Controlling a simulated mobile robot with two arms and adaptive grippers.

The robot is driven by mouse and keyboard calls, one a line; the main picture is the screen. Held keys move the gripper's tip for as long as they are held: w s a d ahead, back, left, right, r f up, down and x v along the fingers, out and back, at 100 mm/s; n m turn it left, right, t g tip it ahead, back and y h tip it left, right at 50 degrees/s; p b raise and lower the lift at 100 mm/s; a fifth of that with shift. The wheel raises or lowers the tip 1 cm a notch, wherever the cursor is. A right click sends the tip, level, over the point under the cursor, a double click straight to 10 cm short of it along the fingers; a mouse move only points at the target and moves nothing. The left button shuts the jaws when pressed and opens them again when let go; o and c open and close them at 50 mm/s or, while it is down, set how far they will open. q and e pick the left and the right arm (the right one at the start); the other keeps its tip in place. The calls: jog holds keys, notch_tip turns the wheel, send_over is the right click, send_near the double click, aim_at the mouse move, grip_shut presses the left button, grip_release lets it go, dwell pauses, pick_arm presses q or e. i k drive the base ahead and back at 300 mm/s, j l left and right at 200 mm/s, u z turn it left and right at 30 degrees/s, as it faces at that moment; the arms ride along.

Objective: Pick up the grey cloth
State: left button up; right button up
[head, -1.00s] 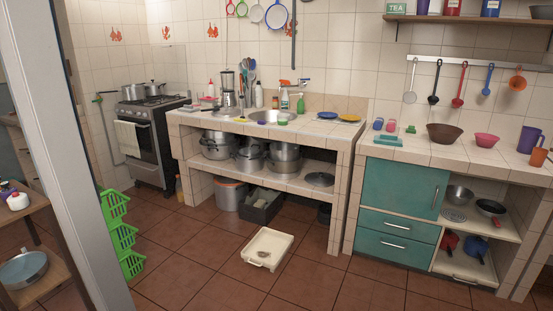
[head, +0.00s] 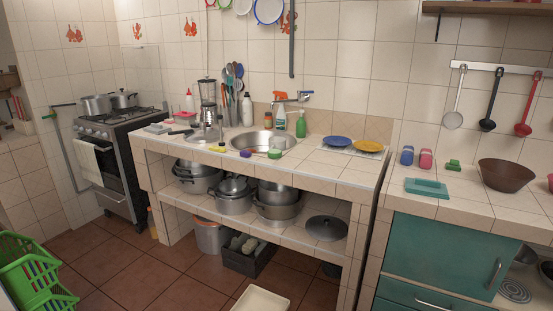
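A pale grey-white cloth (head: 97,166) hangs over the front of the oven door on the dark stove (head: 120,140) at the left. I cannot tell if it is the grey cloth of the task; no plainly grey cloth stands out elsewhere. Neither of my grippers is in view.
The tiled counter (head: 330,175) holds a sink (head: 268,141), a blender, bottles and plates. Pots stand on the shelf below. Green stacked baskets (head: 38,272) are at lower left. A white tray (head: 262,302) lies on the floor at the bottom edge. Brown floor is clear before the stove.

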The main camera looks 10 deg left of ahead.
aim_at(154, 129)
jog(key=i+j+u, duration=0.15)
jog(key=i+u, duration=0.5)
jog(key=u, duration=0.15)
jog(key=i+u, duration=0.35)
jog(key=i+l+u, duration=0.2)
jog(key=i+u, duration=0.2)
jog(key=i+j+u, duration=0.15)
jog(key=i, duration=0.5)
jog(key=i+u, duration=0.15)
jog(key=i, duration=0.55)
